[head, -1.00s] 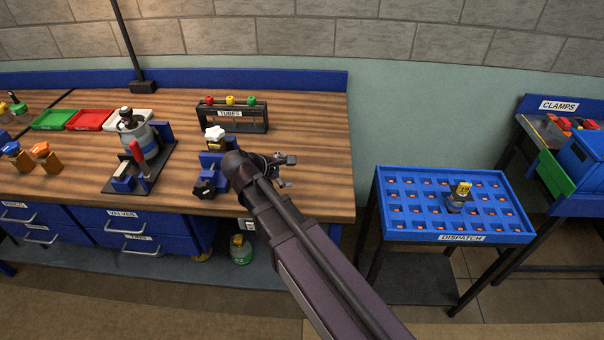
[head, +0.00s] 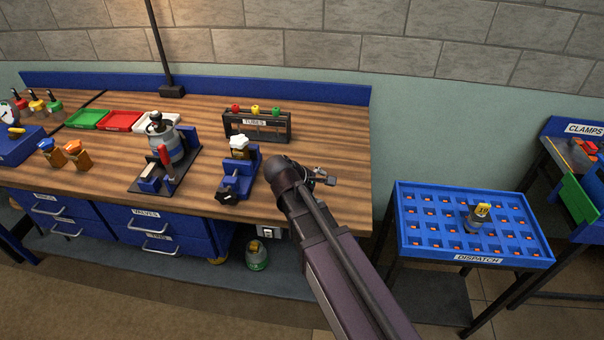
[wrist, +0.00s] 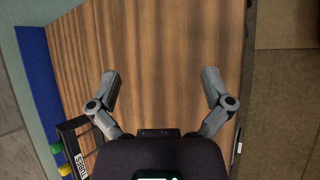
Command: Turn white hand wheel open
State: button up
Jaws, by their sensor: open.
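The white hand wheel (head: 239,142) tops a small valve in a blue holder (head: 238,172) on the wooden bench in the head view. My gripper (head: 328,177) is to the right of it, over the bench's right end, apart from the wheel. In the wrist view my gripper (wrist: 160,85) has its two fingers spread wide, with only bare wood between them. The wheel does not show in the wrist view.
The tubes rack (head: 257,127) stands behind the wheel; its end also shows in the wrist view (wrist: 72,150). A grey canister in a black-based stand (head: 133,181) is to the left. The blue dispatch tray (head: 420,250) is at the right. The bench's right end is clear.

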jog(key=shift+a, duration=0.1)
jog(key=n+t+y+b, duration=0.4)
jog(key=n+t+b, duration=0.75)
jog(key=n, duration=0.75)
send_near(239, 139)
jog(key=s+f+t+p, duration=0.1)
jog(key=s+f, duration=0.1)
jog(key=s, duration=0.2)
jog(key=shift+w+a+r, duration=0.1)
jog(key=shift+a, duration=0.25)
jog(key=w, duration=0.4)
jog(key=w+d, duration=0.1)
jog(key=w, duration=0.4)
jog(key=w+d, duration=0.1)
jog(key=w, duration=0.3)
jog(key=shift+w+d, duration=0.25)
jog(key=shift+w, duration=0.1)
jog(key=c, duration=0.9)
